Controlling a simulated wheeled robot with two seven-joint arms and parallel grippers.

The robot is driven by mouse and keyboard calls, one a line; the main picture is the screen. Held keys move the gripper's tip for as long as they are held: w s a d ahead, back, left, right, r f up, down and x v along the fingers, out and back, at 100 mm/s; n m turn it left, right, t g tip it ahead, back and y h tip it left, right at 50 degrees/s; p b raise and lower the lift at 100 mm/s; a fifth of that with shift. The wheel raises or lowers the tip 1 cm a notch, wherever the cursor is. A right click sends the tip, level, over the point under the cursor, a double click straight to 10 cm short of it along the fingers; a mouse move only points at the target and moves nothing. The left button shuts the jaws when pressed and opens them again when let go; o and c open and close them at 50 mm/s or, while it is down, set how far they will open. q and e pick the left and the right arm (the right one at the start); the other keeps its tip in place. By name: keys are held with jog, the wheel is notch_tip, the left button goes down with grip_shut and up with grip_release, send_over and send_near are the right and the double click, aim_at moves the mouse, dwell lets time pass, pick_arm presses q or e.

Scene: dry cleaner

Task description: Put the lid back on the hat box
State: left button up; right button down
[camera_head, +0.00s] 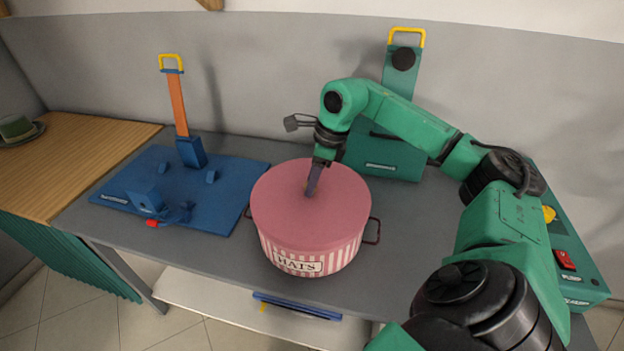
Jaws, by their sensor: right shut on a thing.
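The round pink hat box (340,254), with white stripes and a HATS label, stands on the grey table with a handle on each side. The pink lid (276,207) covers its top and looks level. I cannot tell whether its rim is fully down on the box or slightly above it. My right gripper (311,190) points down at the middle of the lid and is shut on it; the fingers hide the part they grip. My left gripper is not in view.
A blue board (225,198) with an orange upright lever (179,105) lies left of the box. A green machine (385,157) stands behind it. A green console with a red switch (565,259) is at the right. The grey table (190,257) is bare front left.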

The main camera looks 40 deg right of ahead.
grip_release()
jog(key=shift+r+p, duration=3.15)
jog(key=shift+r, duration=0.35)
grip_shut()
jog(key=shift+f, duration=0.1)
jog(key=shift+f+b, duration=2.85)
jog(key=shift+f, duration=0.7)
